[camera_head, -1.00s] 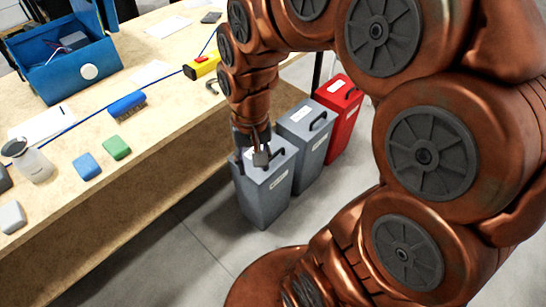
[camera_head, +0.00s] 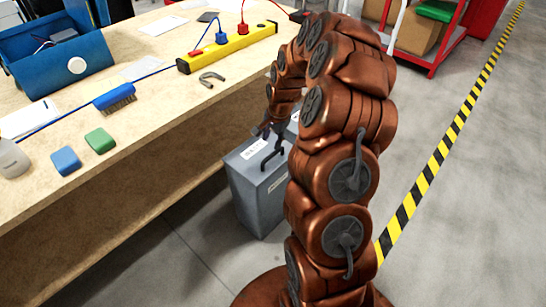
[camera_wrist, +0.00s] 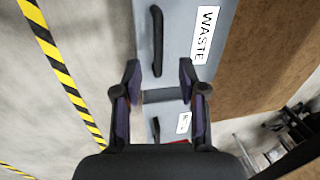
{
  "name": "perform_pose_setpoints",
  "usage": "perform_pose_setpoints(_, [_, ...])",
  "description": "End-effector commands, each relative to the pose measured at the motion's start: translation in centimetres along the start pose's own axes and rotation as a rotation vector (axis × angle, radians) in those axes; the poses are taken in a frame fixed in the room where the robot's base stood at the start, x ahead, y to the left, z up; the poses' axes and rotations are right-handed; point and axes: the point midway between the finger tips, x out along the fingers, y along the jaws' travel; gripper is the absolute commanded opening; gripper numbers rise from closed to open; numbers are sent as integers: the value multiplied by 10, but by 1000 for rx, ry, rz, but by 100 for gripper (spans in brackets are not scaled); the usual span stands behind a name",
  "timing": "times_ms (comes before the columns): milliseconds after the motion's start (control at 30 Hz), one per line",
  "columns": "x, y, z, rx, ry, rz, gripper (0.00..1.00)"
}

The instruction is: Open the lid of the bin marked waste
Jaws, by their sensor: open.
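The bin marked WASTE (camera_wrist: 188,20) is grey, with a dark bar handle (camera_wrist: 157,40) on its closed lid beside the white label (camera_wrist: 204,36). In the head view, the nearest grey bin (camera_head: 262,200) stands on the floor by the bench; its label is too small to read, but its layout matches. My gripper (camera_wrist: 160,78) is open and empty, its fingers spread over the bin's end near the neighbouring bin. In the head view my gripper (camera_head: 270,129) is above the far edge of the lid, apart from the handle (camera_head: 272,157).
A second grey bin (camera_wrist: 168,112) stands close beyond, mostly hidden by my arm in the head view. The wooden bench (camera_head: 150,165) borders the bins on the left, with a yellow power strip (camera_head: 228,47) on top. Yellow-black floor tape (camera_head: 440,150) runs on the right.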

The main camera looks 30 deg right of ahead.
Motion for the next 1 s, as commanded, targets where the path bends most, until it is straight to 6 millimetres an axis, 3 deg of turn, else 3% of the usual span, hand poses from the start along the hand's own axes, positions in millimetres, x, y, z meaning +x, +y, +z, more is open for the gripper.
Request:
perform_pose_setpoints(33, [9, 2, -8, 23, 5, -2, 41])
perform_pose_setpoints(200, [19, 4, -19, 59, 16, -8, 41])
perform_pose_setpoints(467, [36, 4, -18, 59, 13, -6, 41])
perform_pose_setpoints(800, [79, 4, -19, 59, 14, -6, 41])
perform_pose_setpoints(1000, [93, 3, -19, 58, 15, -7, 41])
